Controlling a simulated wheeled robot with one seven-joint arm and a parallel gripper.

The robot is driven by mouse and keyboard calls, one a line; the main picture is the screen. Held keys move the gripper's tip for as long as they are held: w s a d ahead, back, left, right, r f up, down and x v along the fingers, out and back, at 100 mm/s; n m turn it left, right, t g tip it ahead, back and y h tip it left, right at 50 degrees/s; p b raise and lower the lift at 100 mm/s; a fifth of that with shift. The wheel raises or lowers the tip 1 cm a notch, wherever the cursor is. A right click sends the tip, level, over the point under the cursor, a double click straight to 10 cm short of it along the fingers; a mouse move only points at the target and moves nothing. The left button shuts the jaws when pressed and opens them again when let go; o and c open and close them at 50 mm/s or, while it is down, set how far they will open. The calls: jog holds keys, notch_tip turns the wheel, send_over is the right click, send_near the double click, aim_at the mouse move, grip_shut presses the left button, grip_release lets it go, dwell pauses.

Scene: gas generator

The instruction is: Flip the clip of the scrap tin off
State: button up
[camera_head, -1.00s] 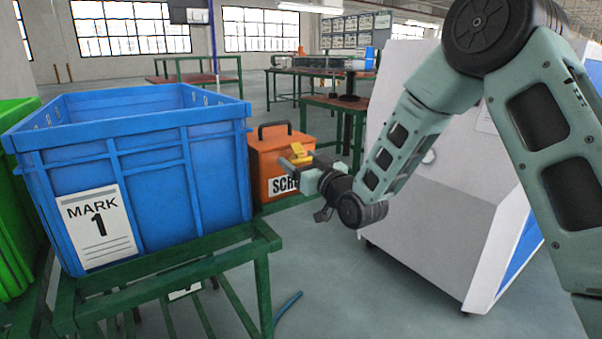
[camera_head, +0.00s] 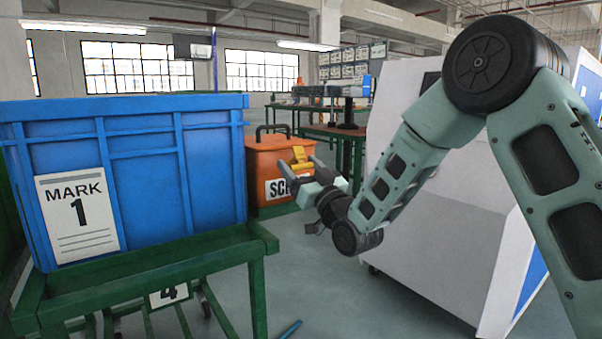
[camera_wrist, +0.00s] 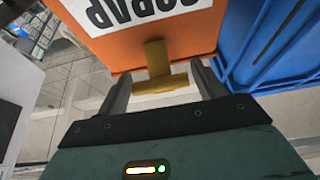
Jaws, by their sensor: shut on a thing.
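The orange scrap tin (camera_head: 262,163) has a black handle on its lid and a white label on its front. It stands behind and right of the blue crate in the head view. Its yellow clip (camera_head: 302,157) is on the front, at the upper right. My gripper (camera_head: 299,169) reaches it from the right, one finger on each side. In the wrist view, the tin (camera_wrist: 190,30) appears upside down, and the T-shaped clip (camera_wrist: 160,75) lies between the two dark fingers of my gripper (camera_wrist: 159,80). The fingers are shut on the clip; exact contact points are unclear.
The blue crate (camera_head: 145,150), marked 1, sits on a green stand (camera_head: 255,240) close to the tin's left. A large grey-white cabinet (camera_head: 440,230) stands behind my arm. Open floor (camera_head: 340,295) lies between stand and cabinet.

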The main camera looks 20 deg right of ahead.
jog(key=o, duration=0.9)
jog(key=p+v, duration=0.1)
jog(key=v, duration=1.6)
jog(key=shift+s, duration=0.15)
jog(key=shift+f, duration=0.1)
